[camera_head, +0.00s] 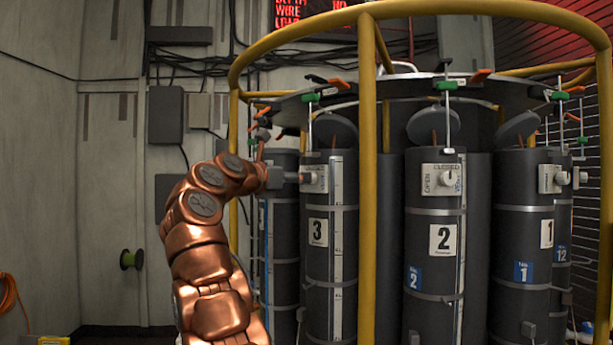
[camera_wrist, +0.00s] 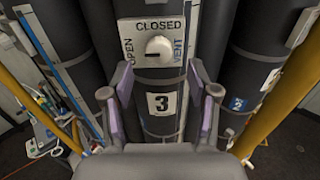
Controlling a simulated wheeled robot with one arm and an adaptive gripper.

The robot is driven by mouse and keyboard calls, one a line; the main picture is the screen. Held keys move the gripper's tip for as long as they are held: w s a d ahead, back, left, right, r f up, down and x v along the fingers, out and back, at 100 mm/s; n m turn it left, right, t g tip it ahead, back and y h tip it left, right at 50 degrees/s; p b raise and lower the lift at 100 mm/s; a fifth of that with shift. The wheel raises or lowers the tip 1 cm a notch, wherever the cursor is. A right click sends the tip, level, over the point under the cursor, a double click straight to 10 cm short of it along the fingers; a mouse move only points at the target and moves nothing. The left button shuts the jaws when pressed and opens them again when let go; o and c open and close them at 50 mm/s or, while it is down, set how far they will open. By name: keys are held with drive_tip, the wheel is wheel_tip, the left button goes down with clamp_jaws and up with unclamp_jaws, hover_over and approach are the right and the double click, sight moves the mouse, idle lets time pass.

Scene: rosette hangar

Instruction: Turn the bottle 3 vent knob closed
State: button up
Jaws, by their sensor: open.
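Bottle 3 (camera_head: 317,265) is a dark upright cylinder with a white "3" label, which also shows in the wrist view (camera_wrist: 161,103). Its vent knob (camera_wrist: 159,47) is round and white, on a pale plate (camera_wrist: 126,29) marked OPEN at left, CLOSED on top and VENT at right. The knob's exact setting is too small to read. My gripper (camera_wrist: 160,77) is open, with purple-padded fingers on either side below the knob and nothing between them. In the head view, my gripper (camera_head: 286,178) is in front of the plate and partly hides it.
Bottle 2 (camera_head: 433,270) and bottle 1 (camera_head: 522,265) stand to the right, each with a similar plate and knob. A yellow frame (camera_head: 367,180) surrounds the bottles, with one upright just right of bottle 3. Open space lies to the left, before the grey wall (camera_head: 107,200).

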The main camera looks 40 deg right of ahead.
drive_tip(key=shift+w+d+p, duration=0.2)
drive_tip(key=shift+d+p, duration=0.2)
drive_tip(key=shift+d, duration=0.9)
drive_tip(key=shift+w+d+p, duration=0.15)
drive_tip(key=shift+d+p, duration=0.25)
drive_tip(key=shift+d, duration=0.85)
drive_tip(key=shift+c, duration=0.3)
drive_tip(key=c, duration=1)
drive_tip(key=shift+w+f, duration=0.1)
clamp_jaws()
drive_tip(key=shift+r, duration=0.2)
